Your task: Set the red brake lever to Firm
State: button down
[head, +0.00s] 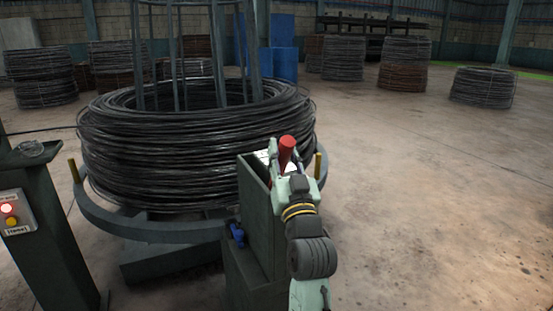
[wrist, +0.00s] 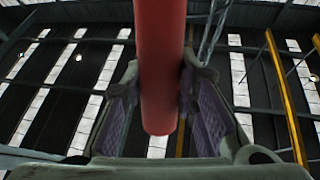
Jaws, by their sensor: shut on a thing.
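The red brake lever (head: 287,148) stands up from the top of a dark green metal box (head: 256,215) beside the wire coil. In the wrist view the red lever (wrist: 160,60) runs down the middle from the top edge, between the two finger pads. My gripper (head: 286,158) is shut on the red lever, near its grip. My gripper also shows in the wrist view (wrist: 160,108), with a pad on each side of the lever. A white plate (head: 264,157) on the box top is mostly hidden by my gripper, and I cannot read any marks there.
A large coil of dark wire (head: 195,140) sits on a round grey drum base (head: 150,228) with yellow posts. A control post with a button box (head: 14,212) stands at the left. Several coils stand at the back. The floor on the right (head: 430,190) is clear.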

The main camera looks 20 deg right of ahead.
jog(key=shift+s+f+b, duration=0.4)
jog(key=shift+s, duration=0.2)
jog(key=c, duration=1.2)
grip_release()
jog(key=shift+c, duration=0.2)
jog(key=shift+r, duration=0.15)
notch_tip(320, 180, up, 10)
jog(key=shift+f, duration=0.1)
